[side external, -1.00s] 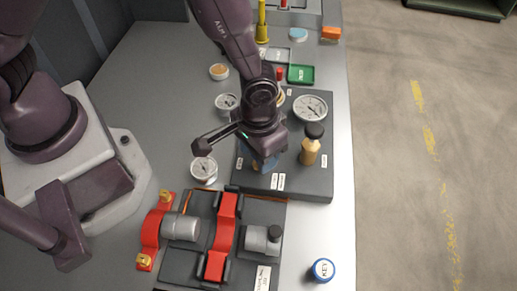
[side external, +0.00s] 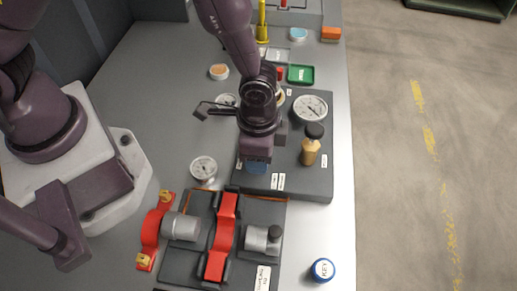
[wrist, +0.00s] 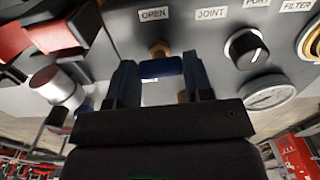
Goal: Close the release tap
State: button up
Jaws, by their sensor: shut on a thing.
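The release tap's blue handle (wrist: 161,67) shows in the wrist view between my two fingers, with a brass fitting behind it and an OPEN label (wrist: 154,14) beyond it. My gripper (wrist: 160,75) is shut on this handle, one finger at each end. In the side view my gripper (side external: 257,158) points down at the left front part of the dark panel (side external: 300,188). A bit of blue (side external: 257,168) shows under it; the rest of the tap is hidden by my gripper.
A brass fitting with a black knob (side external: 311,150) stands right of my gripper, with a gauge (side external: 310,107) behind it. Another gauge (side external: 203,168) lies left. A red-clamped assembly (side external: 222,235) lies in front. A blue KEY cap (side external: 322,269) sits near the bench edge.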

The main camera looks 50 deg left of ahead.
jog(key=shift+m, duration=0.3)
jog(key=o, duration=0.9)
jog(key=shift+r, duration=0.15)
notch_tip(320, 180, up, 13)
jog(key=shift+f, duration=0.1)
jog(key=s+a+r+n+t, duration=0.2)
jog(key=s+a+r+n, duration=0.1)
jog(key=a+r, duration=0.2)
jog(key=s+a+r+n+t, duration=0.1)
jog(key=s+a+r+n, duration=0.2)
jog(key=a+r, duration=0.3)
jog(key=s+a+r+n+t, duration=0.2)
jog(key=s+a+r+n, duration=0.1)
jog(key=a+r, duration=0.3)
jog(key=shift+s+a+t, duration=0.2)
jog(key=shift+a+t, duration=0.1)
jog(key=shift+a, duration=0.4)
